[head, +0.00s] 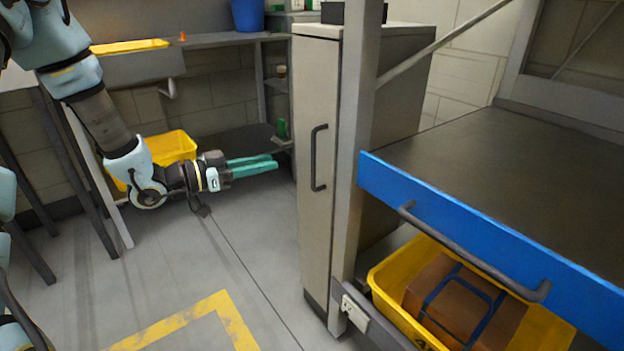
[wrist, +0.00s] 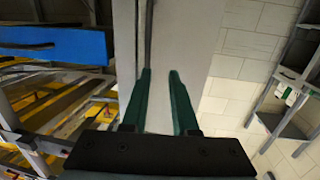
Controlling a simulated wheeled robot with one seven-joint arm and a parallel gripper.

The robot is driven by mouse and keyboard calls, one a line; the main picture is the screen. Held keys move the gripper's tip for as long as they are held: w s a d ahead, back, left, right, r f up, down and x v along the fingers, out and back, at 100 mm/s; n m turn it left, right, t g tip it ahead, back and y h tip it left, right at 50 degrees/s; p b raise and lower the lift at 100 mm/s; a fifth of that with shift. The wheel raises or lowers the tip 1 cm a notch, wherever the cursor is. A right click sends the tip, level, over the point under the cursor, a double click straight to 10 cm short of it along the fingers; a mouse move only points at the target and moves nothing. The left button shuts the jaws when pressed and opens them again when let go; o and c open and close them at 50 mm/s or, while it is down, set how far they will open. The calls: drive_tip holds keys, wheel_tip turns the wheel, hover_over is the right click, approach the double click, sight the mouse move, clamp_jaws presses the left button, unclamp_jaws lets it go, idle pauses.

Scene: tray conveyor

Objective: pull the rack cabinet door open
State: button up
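The rack cabinet is tall and pale grey, with a narrow closed front door (head: 318,90). A dark vertical bar handle (head: 314,160) is on the door. My gripper (head: 275,161) is left of the door at about handle height, with its teal fingers pointing toward the cabinet and a small gap short of it. In the wrist view my gripper (wrist: 160,72) has its two fingers apart with nothing between them. The pale door (wrist: 185,40) fills the middle there, and the dark handle (wrist: 149,35) runs up from near the left fingertip. I cannot tell whether they touch.
A grey post stands just right of the door. A blue-edged conveyor table (head: 470,220) with a handle is at right, above a yellow tray (head: 385,285) holding a brown box (head: 465,305). Shelving with a yellow bin (head: 172,147) is behind my arm. Floor before the door is clear.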

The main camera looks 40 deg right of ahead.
drive_tip(key=s+g, duration=0.1)
hover_over(313, 186)
drive_tip(key=shift+w+d+m+h, duration=0.2)
drive_tip(key=shift+d+m+h, duration=0.05)
drive_tip(key=shift+m+h, duration=0.05)
clamp_jaws()
idle(1.5)
